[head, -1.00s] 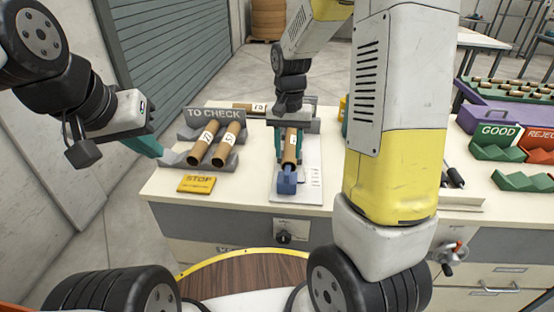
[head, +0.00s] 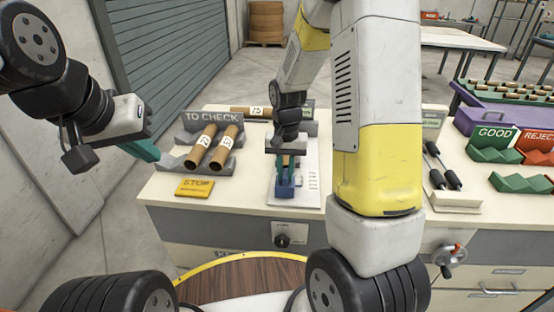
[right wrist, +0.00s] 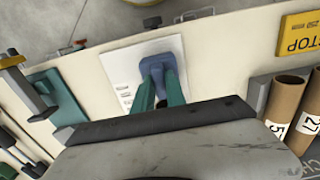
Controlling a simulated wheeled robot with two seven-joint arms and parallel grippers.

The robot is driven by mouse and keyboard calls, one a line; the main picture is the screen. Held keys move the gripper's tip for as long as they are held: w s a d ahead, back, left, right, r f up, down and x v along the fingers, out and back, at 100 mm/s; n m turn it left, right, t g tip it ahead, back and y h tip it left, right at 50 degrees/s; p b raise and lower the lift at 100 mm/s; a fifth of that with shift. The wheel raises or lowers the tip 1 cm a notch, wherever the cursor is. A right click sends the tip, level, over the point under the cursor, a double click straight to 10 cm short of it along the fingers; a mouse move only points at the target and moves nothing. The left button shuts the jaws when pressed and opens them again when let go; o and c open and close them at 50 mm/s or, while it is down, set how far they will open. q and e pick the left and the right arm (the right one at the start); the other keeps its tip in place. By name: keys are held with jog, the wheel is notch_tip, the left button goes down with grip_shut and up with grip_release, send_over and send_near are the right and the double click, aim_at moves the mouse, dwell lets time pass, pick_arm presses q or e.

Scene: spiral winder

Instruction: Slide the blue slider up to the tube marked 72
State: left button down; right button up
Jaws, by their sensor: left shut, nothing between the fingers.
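The blue slider (head: 285,188) sits at the near end of the white gauge board, and also shows in the right wrist view (right wrist: 158,64). My right gripper (head: 287,172) points down over the board, its two teal fingers (right wrist: 159,80) reaching the slider with a gap between them. I cannot tell whether they grip it. A brown tube (head: 286,161) on the board shows only as a small patch between the fingers; its label is hidden. My left gripper (head: 150,154) is shut and empty, left of the TO CHECK rack.
The TO CHECK rack (head: 212,117) holds two labelled tubes (head: 202,145), (head: 224,147); another tube (head: 254,113) lies behind. A yellow STOP block (head: 195,187) lies in front. Green GOOD (head: 494,134) and red REJECT (head: 540,139) trays stand right. A black-handled tool stand (head: 455,201) is nearer.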

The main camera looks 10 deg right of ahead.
aim_at(286, 162)
grip_shut()
jog(key=shift+w+d, duration=0.2)
jog(key=shift+w, duration=0.55)
jog(key=shift+w+d, duration=0.25)
jog(key=shift+w, duration=0.5)
jog(key=shift+w+d, duration=0.2)
jog(key=shift+w, duration=0.55)
jog(key=o, duration=0.7)
grip_release()
notch_tip(286, 162, up, 8)
jog(key=shift+f, duration=0.1)
